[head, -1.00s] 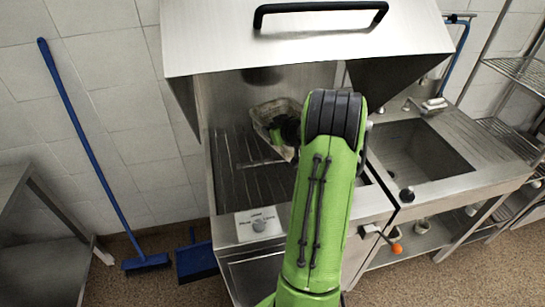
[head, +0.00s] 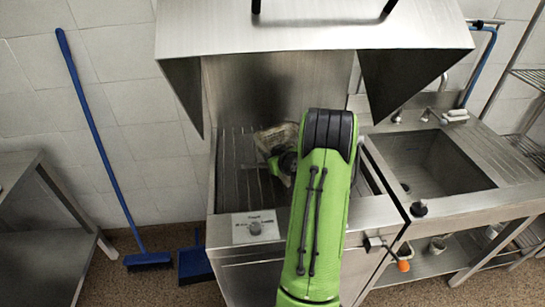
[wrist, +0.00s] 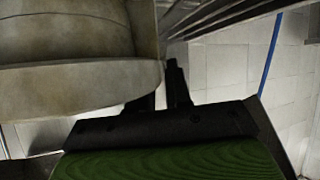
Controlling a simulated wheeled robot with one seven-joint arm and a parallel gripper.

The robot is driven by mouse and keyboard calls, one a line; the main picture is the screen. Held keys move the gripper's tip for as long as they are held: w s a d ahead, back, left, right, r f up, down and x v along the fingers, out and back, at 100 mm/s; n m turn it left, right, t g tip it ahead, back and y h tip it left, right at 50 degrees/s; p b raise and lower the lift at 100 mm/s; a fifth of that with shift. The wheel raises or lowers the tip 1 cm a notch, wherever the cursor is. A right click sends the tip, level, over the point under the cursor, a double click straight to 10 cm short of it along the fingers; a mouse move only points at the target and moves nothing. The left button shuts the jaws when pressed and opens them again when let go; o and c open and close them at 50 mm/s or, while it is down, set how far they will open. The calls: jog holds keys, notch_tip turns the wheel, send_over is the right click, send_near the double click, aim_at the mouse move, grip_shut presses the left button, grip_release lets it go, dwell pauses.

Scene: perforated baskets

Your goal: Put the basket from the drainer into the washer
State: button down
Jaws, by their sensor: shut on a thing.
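The basket (head: 272,138) is a pale beige perforated container inside the open washer. In the head view it is over the back part of the washer's slatted rack, partly hidden by my arm. My gripper (head: 286,162) is shut on its near side. In the wrist view the basket (wrist: 70,85) fills the upper left, its rim at the dark fingers of my gripper (wrist: 163,88). The washer (head: 228,190) is a steel cabinet with its hood (head: 310,35) raised. I cannot tell whether the basket touches the rack.
A steel sink (head: 435,165) and counter stand to the right, with a shelf below. A blue broom (head: 100,160) leans on the tiled wall at left, near a blue dustpan (head: 195,262). A steel table (head: 45,215) stands at far left. The raised hood overhangs my arm.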

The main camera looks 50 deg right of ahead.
jog(key=shift+f+b, duration=0.15)
jog(key=shift+b, duration=0.15)
jog(key=c, duration=1.1)
grip_release()
jog(key=shift+o, duration=0.2)
